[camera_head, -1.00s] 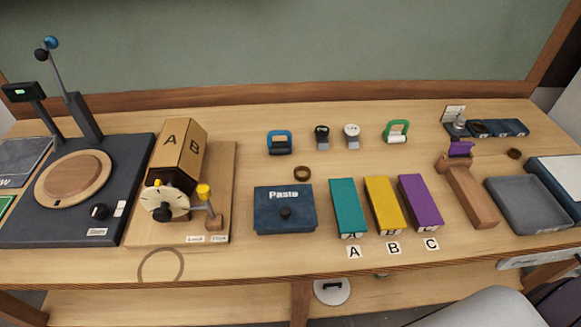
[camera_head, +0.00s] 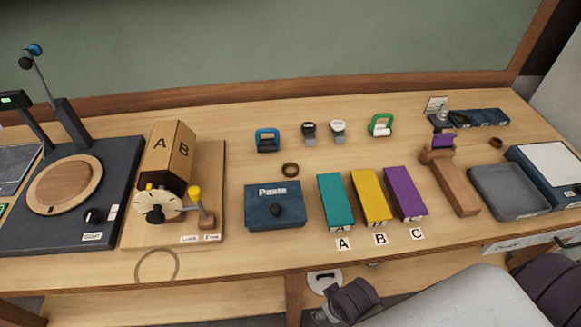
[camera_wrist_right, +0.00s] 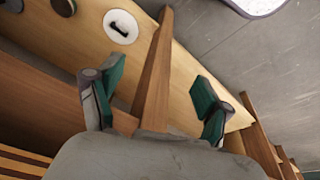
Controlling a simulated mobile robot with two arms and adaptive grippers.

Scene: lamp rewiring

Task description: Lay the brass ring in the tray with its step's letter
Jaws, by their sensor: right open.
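A small brownish ring (camera_head: 290,169), which may be the brass ring, lies on the table behind the blue Paste box. A similar small dark ring (camera_head: 496,143) lies at the far right; I cannot tell from colour which is brass. Teal (camera_head: 336,196), yellow (camera_head: 371,193) and purple (camera_head: 403,190) blocks stand in a row behind letter cards A (camera_head: 343,244), B (camera_head: 380,239) and C (camera_head: 417,234). An empty grey tray (camera_head: 510,190) sits at the right. My right gripper (camera_wrist_right: 155,105) is open and empty in its wrist view, over the lower shelf area. My left gripper is out of view.
The Paste box (camera_head: 262,210), a wooden A/B drum with a dial (camera_head: 172,153) and a turntable (camera_head: 66,184) stand on the table. A wooden stand (camera_head: 455,183) is left of the tray. A white disc with a black handle (camera_wrist_right: 120,27) lies below the table edge.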

